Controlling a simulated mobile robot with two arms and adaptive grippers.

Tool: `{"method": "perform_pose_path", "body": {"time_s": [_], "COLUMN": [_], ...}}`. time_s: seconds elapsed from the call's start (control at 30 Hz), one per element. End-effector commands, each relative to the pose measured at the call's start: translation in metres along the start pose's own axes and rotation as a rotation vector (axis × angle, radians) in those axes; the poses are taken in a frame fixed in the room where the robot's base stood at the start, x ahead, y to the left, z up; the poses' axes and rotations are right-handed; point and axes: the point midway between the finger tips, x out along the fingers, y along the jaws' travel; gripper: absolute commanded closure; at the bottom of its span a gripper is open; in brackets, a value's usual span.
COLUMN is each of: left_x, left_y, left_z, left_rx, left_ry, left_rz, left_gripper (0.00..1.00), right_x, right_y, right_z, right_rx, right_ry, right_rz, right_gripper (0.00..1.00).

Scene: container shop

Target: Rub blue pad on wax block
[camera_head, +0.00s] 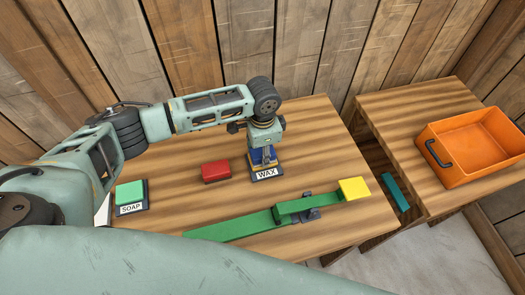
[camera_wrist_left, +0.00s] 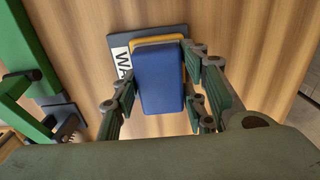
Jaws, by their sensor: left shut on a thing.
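My left gripper (camera_head: 263,152) points down over the wax station on the wooden table. It is shut on the blue pad (camera_wrist_left: 160,82), which sits between its fingers (camera_wrist_left: 166,95). The blue pad also shows in the head view (camera_head: 257,158), partly hidden by the gripper. Under the pad, a yellowish edge of the wax block (camera_wrist_left: 158,40) shows. The pad covers most of the block, and I cannot tell if they touch. The dark base labelled WAX (camera_head: 266,175) lies beneath. My right gripper is not in view.
A red block (camera_head: 216,172) lies left of the wax base. A green block (camera_head: 130,193) sits on the SOAP base (camera_head: 131,210). A long green bar (camera_head: 235,228) and yellow block (camera_head: 354,188) lie in front. An orange crate (camera_head: 464,180) stands on the right table. A gap separates the tables.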

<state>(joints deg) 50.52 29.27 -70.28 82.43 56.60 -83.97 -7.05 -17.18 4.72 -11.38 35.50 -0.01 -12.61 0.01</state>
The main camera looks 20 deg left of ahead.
Motion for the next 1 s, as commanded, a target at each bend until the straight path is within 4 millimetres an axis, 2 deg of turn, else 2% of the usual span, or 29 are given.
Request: {"method": "perform_pose_path", "body": {"time_s": [1.0], "left_x": [0.0015], "left_y": [0.0005], "left_z": [0.0004], "left_rx": [0.000], "left_ry": [-0.001], "left_rz": [0.001], "left_gripper": [0.81], "right_x": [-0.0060], "right_y": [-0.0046], "right_z": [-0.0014], "right_rx": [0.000], "right_ry": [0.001], "right_rz": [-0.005], "right_gripper": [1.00]}}
